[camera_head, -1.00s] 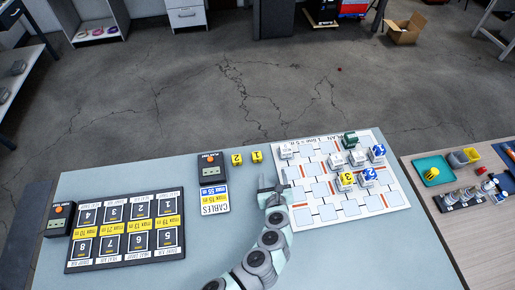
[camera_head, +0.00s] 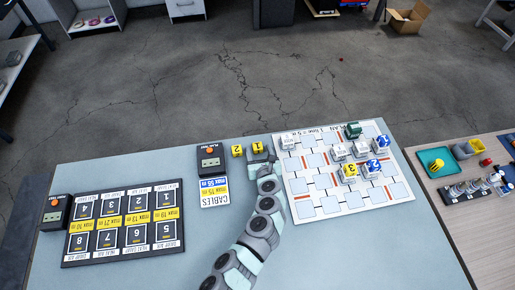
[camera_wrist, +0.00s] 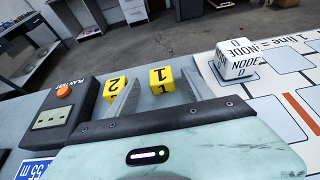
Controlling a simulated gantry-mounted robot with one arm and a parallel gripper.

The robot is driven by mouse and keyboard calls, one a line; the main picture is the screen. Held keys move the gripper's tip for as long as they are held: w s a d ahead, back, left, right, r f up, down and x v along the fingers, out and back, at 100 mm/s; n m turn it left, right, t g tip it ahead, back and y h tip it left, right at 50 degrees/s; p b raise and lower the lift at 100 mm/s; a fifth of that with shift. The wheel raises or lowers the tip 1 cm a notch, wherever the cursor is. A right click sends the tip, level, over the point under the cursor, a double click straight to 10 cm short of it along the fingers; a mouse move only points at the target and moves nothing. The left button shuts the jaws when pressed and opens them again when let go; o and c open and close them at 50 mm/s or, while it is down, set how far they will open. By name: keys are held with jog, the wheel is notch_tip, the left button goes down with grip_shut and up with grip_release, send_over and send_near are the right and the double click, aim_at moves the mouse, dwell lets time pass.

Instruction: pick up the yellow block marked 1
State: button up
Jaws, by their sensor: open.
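The yellow block marked 1 (camera_head: 257,146) stands near the far edge of the blue-grey table. In the wrist view the yellow block marked 1 (camera_wrist: 161,80) lies ahead, between my two fingers. My gripper (camera_head: 261,157) is open and right at this block. In the wrist view my gripper (camera_wrist: 160,98) shows its grey fingers apart, one on each side of the block; I cannot tell whether either touches it. The yellow block marked 2 (camera_head: 237,150) stands just left, outside the left finger, and also shows in the wrist view (camera_wrist: 114,88).
A dark device with an orange button (camera_head: 210,160) stands left of the blocks. A black numbered board (camera_head: 125,222) lies left.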

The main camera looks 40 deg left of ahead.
aim_at(258, 147)
jog(key=shift+b+x, duration=0.4)
jog(key=shift+x, duration=1.5)
jog(key=shift+c, duration=0.3)
grip_shut()
